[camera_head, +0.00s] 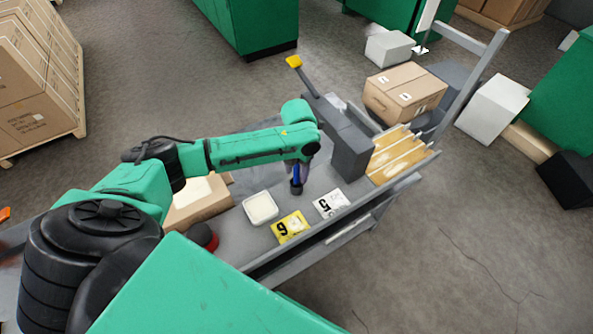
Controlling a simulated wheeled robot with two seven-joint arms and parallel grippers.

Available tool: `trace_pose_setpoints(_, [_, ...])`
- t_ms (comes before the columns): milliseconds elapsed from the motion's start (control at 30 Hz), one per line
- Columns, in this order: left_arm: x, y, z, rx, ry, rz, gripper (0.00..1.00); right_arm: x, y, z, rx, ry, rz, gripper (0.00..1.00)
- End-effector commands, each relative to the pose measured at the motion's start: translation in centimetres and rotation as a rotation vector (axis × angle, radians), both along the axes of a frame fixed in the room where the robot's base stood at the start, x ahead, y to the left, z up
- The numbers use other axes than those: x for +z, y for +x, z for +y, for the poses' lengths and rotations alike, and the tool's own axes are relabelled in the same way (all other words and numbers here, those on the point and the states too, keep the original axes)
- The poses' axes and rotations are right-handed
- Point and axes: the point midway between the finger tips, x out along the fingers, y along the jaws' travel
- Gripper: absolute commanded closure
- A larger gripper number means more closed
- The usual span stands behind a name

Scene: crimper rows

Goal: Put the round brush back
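My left arm comes in from the left, and its gripper (300,180) points down over the grey bench. A small blue upright piece (296,173) with a dark round base (296,188) shows at the gripper. It may be the round brush, but it is too small to be sure. The wrist hides most of the fingers, so I cannot tell whether they are open or shut, or whether they touch the blue piece. My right gripper is not in view.
On the bench (232,228) are a whitish square dish (260,208), a yellow card (290,227), a white card (330,204) and a red-black round thing (204,237). A grey machine (350,150) with a yellow-tipped lever (294,62) stands behind, beside wooden rows (396,155).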

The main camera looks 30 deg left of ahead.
Motion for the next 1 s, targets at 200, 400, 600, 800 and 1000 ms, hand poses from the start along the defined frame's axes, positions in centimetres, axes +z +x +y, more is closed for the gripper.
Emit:
trace_pose_setpoints(200, [1.2, 0.1, 0.0, -0.001, 0.0, -0.004, 0.44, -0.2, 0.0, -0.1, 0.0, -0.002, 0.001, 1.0])
trace_pose_setpoints(400, [6.2, 0.2, -0.1, -0.001, 0.0, -0.008, 0.44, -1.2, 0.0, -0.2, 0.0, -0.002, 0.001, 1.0])
trace_pose_setpoints(600, [10.9, 0.1, -0.2, 0.0, -0.001, -0.004, 0.44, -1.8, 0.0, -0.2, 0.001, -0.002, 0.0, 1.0])
trace_pose_setpoints(800, [12.3, 0.0, -0.2, 0.001, 0.0, 0.0, 0.44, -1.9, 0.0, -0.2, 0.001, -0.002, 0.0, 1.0])
trace_pose_setpoints(1000, [12.3, 0.0, -0.2, 0.001, -0.001, 0.0, 0.44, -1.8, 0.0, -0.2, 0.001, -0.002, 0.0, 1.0])
